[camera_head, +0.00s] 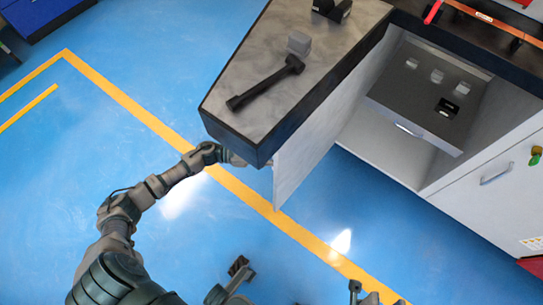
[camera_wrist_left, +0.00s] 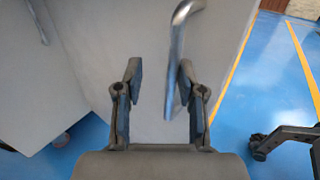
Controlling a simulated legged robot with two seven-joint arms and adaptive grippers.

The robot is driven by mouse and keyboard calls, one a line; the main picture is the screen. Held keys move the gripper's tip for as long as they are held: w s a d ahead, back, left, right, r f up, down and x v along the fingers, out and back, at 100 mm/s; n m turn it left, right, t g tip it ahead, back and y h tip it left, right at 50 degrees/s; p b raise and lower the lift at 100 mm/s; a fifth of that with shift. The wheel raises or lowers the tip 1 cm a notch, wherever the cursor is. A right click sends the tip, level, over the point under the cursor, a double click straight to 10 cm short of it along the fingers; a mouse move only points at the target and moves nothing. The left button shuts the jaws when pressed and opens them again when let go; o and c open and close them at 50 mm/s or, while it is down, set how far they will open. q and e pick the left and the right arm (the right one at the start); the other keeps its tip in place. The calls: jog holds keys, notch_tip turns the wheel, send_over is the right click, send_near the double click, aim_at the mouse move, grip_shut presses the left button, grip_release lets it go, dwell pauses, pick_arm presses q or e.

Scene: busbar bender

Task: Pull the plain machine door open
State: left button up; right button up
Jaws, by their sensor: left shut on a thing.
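The plain machine door (camera_head: 308,150) is a light grey panel. It stands swung out from the cabinet, below the worktop, with the cabinet inside visible behind it. In the left wrist view the door face (camera_wrist_left: 105,50) fills much of the picture. Its bent metal handle (camera_wrist_left: 182,45) runs down between the fingers of my left gripper (camera_wrist_left: 160,70), close to the right finger. My left gripper is shut on this handle. In the head view the worktop corner hides the fingers and the grip.
A drawer (camera_head: 430,95) sits in the open cabinet. Another door (camera_head: 490,195) with a handle is at right. Blue floor (camera_head: 180,240) is clear left of the door.

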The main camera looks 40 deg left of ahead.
pick_arm(q)
jog(key=shift+w+a, duration=0.1)
jog(key=shift+a, duration=0.2)
